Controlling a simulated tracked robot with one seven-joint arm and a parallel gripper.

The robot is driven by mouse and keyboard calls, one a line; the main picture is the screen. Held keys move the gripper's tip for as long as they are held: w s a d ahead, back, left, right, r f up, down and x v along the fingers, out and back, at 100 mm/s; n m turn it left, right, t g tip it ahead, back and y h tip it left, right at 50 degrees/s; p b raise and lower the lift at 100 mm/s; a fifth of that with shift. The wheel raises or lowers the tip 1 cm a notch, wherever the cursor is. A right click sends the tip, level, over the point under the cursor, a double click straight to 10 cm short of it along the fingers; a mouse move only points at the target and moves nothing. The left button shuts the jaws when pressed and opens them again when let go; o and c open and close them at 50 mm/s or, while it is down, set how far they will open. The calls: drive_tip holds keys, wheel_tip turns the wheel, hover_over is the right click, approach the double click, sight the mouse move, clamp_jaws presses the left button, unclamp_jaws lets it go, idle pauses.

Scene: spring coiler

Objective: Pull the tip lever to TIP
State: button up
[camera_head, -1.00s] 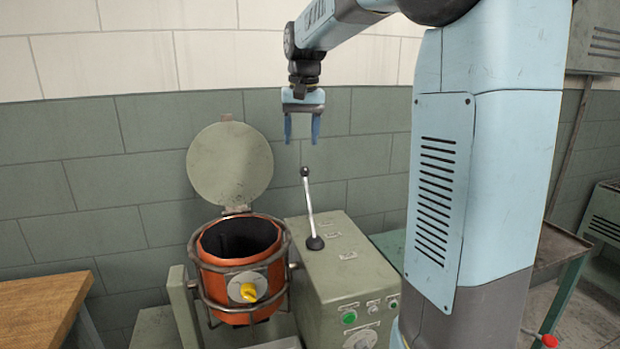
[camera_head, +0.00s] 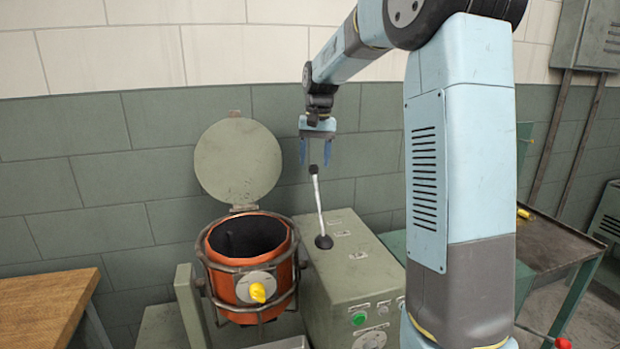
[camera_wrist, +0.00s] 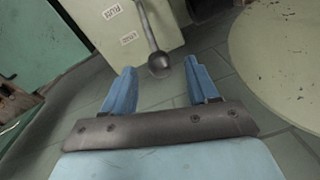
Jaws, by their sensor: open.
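The tip lever (camera_head: 319,205) is a slim metal rod with a dark ball knob (camera_head: 314,169), rising from a dark boot on top of the grey-green control box (camera_head: 350,272). It leans slightly left in the head view. My gripper (camera_head: 314,162) is open, fingers pointing down, with the knob at fingertip level. In the wrist view, the knob (camera_wrist: 159,65) shows between the two blue fingertips (camera_wrist: 159,70), at or just beyond their ends. I see gaps on both sides; exact depth is hard to tell. Labels beside the lever are too small to read surely.
An orange drum (camera_head: 224,268) in a metal cage stands left of the box, its round lid (camera_head: 238,160) raised close to the gripper. A wooden table (camera_head: 40,308) is at lower left. A tiled wall (camera_head: 90,180) stands behind. A dark metal bench (camera_head: 555,245) is at right.

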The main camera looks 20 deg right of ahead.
sight(313, 174)
drive_tip(key=shift+a+f, duration=0.2)
drive_tip(key=shift+f, duration=2.9)
clamp_jaws()
